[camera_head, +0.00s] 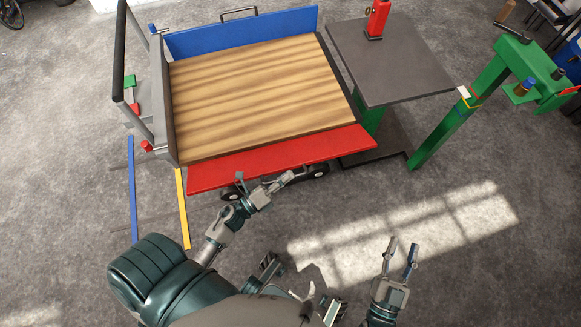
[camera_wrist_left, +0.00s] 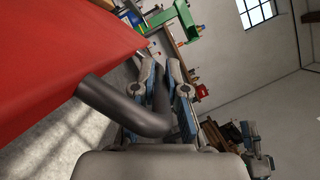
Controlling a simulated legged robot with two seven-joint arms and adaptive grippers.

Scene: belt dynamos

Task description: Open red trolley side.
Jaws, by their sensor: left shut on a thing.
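The red trolley side (camera_head: 285,158) is along the near edge of the trolley's wooden bed (camera_head: 255,95). From above its broad face shows and it looks leaned outward; I cannot tell the exact angle. In the left wrist view the red side (camera_wrist_left: 55,60) fills the upper left, with a dark bent handle (camera_wrist_left: 110,97) coming off it. My left gripper (camera_head: 268,183) is just below the red side; in the left wrist view its fingers (camera_wrist_left: 162,75) are shut around the handle. My right gripper (camera_head: 402,247) is open and empty over the floor.
A blue side (camera_head: 240,33) stands upright at the trolley's far edge. A grey-topped table (camera_head: 390,60) is close on the right, with a green stand (camera_head: 465,105) beyond it. Blue (camera_head: 133,190) and yellow (camera_head: 182,210) floor strips lie at left. The floor at front right is clear.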

